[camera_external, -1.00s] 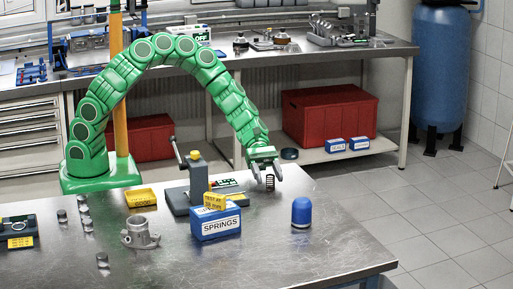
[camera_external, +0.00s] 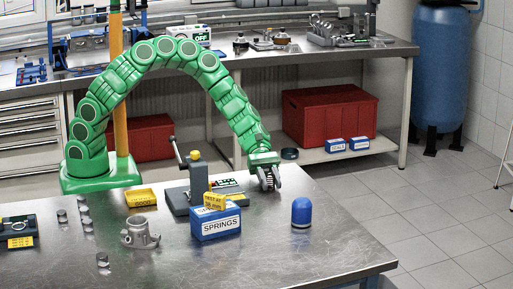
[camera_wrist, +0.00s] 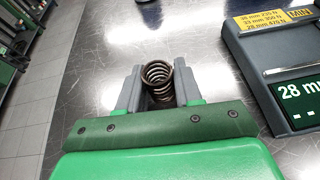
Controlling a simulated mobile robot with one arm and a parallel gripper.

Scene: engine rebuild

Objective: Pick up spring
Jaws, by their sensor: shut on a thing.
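The spring (camera_wrist: 158,80) is a dark metal coil, seen from its open end between the two grey fingers in the wrist view. In the external view the spring (camera_external: 268,181) shows between the fingertips near the far right edge of the steel table. My gripper (camera_external: 268,183) points down at the end of the green arm. In the wrist view my gripper (camera_wrist: 158,90) is shut on the spring, with a finger on each side. I cannot tell whether the spring touches the table.
A grey spring tester (camera_external: 196,184) with a display (camera_wrist: 300,95) stands just left of my gripper. A blue SPRINGS box (camera_external: 217,224) and a blue cap-shaped item (camera_external: 301,213) stand nearer the front. The steel table (camera_external: 335,260) is clear at the front right.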

